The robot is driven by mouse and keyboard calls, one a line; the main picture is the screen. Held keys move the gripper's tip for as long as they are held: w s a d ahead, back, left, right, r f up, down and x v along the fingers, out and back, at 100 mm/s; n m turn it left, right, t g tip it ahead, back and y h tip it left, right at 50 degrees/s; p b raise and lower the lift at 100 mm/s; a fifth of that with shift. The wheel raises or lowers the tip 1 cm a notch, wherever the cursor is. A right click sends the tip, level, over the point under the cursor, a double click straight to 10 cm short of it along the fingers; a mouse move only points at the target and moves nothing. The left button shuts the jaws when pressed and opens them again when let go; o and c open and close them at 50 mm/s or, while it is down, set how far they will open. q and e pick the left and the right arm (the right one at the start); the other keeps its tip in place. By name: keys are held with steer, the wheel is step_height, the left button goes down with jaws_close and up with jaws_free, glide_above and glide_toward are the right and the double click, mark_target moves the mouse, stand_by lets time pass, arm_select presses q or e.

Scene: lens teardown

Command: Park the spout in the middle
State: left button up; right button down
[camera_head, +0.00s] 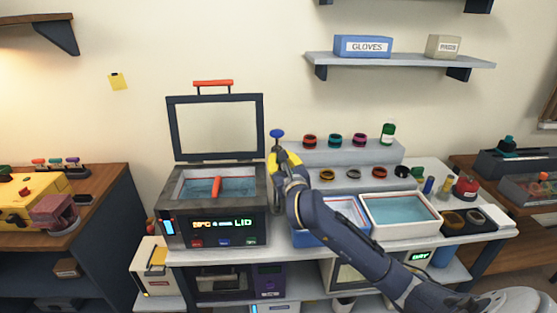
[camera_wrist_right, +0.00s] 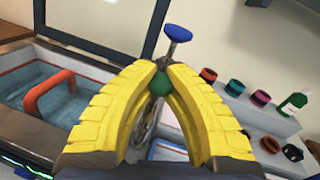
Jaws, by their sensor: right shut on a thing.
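My right gripper (camera_head: 276,157) is raised between the open-lidded bath and the trays. In the right wrist view its yellow fingers (camera_wrist_right: 160,78) are shut on a small green knob (camera_wrist_right: 160,88). A post with a blue cap (camera_wrist_right: 178,33) stands just beyond the fingertips; the cap also shows in the head view (camera_head: 277,133). A grey metal part (camera_wrist_right: 146,125) shows between the fingers, likely part of the spout. The fingers hide most of the spout, so I cannot tell its exact direction. My left gripper is not in view.
The bath (camera_head: 171,195) with an orange handle (camera_head: 216,186) stands left, its lid (camera_head: 215,127) up. A blue tray (camera_head: 358,233) and a white tray (camera_head: 436,222) of liquid are right. Several lens rings and a green bottle (camera_head: 388,134) stand on the stepped rack (camera_head: 385,152).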

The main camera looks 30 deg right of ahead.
steer(key=shift+a+f, duration=0.2)
steer(key=shift+f, duration=0.3)
steer(key=c, duration=1.7)
jaws_free()
steer(key=o, duration=0.5)
steer(key=shift+d+r, duration=0.1)
steer(key=shift+r, duration=0.2)
steer(key=shift+s, duration=0.1)
steer(key=v, duration=1.2)
